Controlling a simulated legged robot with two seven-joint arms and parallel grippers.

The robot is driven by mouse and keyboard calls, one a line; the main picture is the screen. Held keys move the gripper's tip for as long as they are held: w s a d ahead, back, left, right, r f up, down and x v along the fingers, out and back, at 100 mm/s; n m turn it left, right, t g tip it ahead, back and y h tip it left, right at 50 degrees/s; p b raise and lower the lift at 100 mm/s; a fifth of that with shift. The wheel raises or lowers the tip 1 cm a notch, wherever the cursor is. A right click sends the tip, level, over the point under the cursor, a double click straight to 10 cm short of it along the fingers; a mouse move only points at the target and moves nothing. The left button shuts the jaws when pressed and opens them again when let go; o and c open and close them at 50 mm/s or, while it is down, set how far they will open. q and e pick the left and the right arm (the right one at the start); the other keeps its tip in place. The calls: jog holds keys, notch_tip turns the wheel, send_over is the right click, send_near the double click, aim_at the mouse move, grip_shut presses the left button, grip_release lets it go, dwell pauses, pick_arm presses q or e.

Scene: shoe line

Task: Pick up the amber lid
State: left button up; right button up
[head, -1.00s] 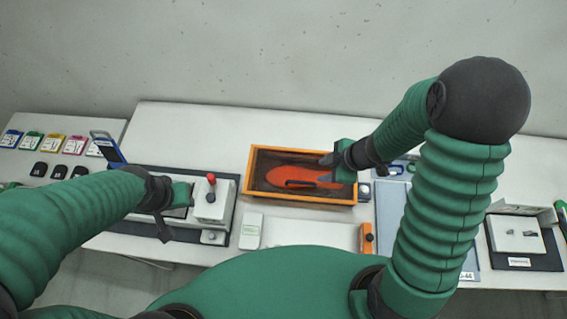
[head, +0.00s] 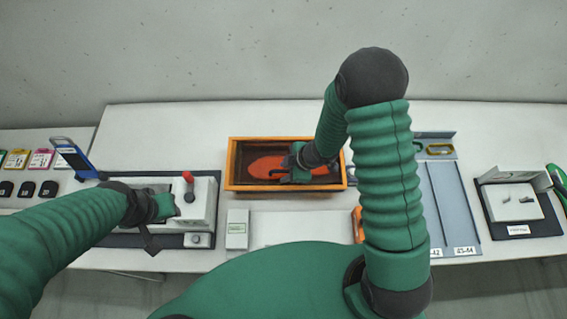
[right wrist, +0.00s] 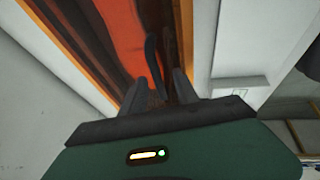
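The amber lid (head: 239,160) is a see-through brownish pane on the orange-rimmed box (head: 227,172), left of centre in the head view. An orange-red sole shape shows through it. Its dark handle (right wrist: 154,62) stands up in the right wrist view. My right gripper (head: 288,171) is over the lid at the handle. In the right wrist view its fingers (right wrist: 160,88) are apart, with the handle between them; I see no clear contact. My left gripper (head: 163,206) is at the white fixture, and its fingers are too hidden to judge.
The white fixture (head: 205,205) has a red-knobbed lever (head: 188,180). A small white box (head: 237,229) stands in front of the orange-rimmed box. A grey-blue tray (head: 455,205) and a dark-based device (head: 515,203) lie to the right. The table behind the box is clear.

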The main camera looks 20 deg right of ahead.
jog(key=shift+w+d, duration=0.1)
jog(key=shift+d, duration=0.3)
jog(key=shift+c, duration=0.4)
jog(key=shift+d, duration=0.2)
jog(key=c, duration=0.5)
jog(key=shift+c, duration=1.1)
jog(key=shift+a, duration=0.4)
grip_shut()
jog(key=shift+d, duration=0.3)
jog(key=shift+a, duration=0.15)
